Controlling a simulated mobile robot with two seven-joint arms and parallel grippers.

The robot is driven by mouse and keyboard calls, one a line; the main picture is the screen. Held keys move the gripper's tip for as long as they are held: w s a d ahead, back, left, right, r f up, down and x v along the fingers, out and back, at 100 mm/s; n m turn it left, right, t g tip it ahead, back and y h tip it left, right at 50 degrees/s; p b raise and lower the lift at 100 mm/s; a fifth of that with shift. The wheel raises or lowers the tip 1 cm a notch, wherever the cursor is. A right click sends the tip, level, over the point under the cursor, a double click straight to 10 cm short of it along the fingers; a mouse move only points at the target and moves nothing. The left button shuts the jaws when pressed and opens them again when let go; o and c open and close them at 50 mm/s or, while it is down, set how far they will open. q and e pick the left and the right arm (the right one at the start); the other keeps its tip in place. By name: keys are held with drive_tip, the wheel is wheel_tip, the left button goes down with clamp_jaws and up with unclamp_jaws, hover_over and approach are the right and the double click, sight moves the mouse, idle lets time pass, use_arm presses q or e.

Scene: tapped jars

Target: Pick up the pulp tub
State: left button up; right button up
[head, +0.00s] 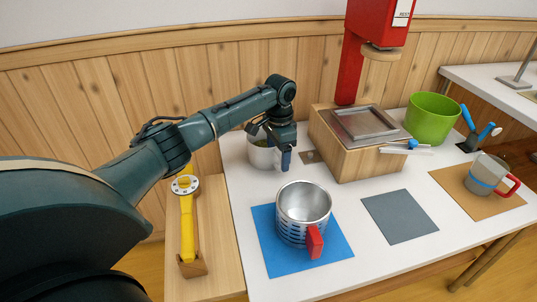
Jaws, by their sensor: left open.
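A white tub (263,158) stands at the back left of the white table, with something greenish inside; it looks like the pulp tub. My left gripper (275,148) comes down over its right side, fingers pointing down and open. One blue-tipped finger shows in front of the tub's right edge. The gripper hides part of the rim, and I cannot tell whether a finger touches the tub or lies inside it. My right gripper is not in view.
A perforated metal cup (303,205) with a red handle stands on a blue mat (275,255) in front. A wooden block (350,160) with a metal tray stands right of the tub, beneath a red machine (378,22). A green bucket (432,120) stands farther right. A grey mat (400,217) is bare.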

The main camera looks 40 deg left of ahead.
sight(277, 167)
use_arm(q)
drive_tip(key=f, duration=0.1)
drive_tip(key=f+b, duration=0.1)
drive_tip(key=f, duration=0.2)
drive_tip(key=shift+w+a+f+b, duration=0.1)
drive_tip(key=shift+w+a+b, duration=0.1)
drive_tip(key=shift+w+b, duration=0.15)
drive_tip(key=shift+f, duration=0.25)
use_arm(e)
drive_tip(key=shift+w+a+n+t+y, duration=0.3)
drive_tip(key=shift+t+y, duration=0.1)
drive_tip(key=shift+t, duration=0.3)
use_arm(q)
drive_tip(key=shift+s, duration=0.1)
clamp_jaws()
